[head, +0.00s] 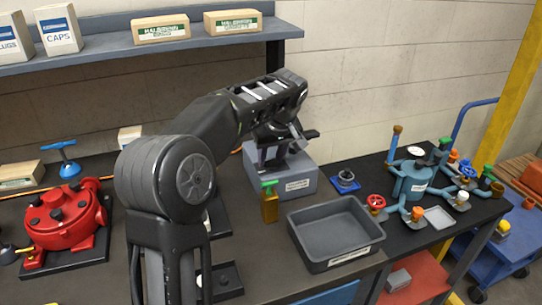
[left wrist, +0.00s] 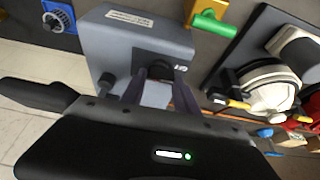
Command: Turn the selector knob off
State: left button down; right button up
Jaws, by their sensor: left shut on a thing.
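The grey control box (head: 293,185) stands on the dark bench against the back wall. In the left wrist view the box (left wrist: 122,38) shows a face with a dark panel and a small black selector knob (left wrist: 160,70) with white marks beside it. My left gripper (head: 290,148) reaches down to the top of the box. In the left wrist view the fingers of my left gripper (left wrist: 147,80) are closed on the knob and partly cover it. The knob's pointer direction cannot be made out. My right gripper is not in view.
A red pump housing (head: 68,222) is at left. A shelf (head: 130,50) with cartons hangs above.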

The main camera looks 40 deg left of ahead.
pick_arm(q)
jog(key=c, duration=0.9)
grip_release()
jog(key=shift+r, duration=0.1)
jog(key=v, duration=0.7)
jog(key=shift+s+d+r, duration=0.1)
jog(key=shift+r, duration=0.2)
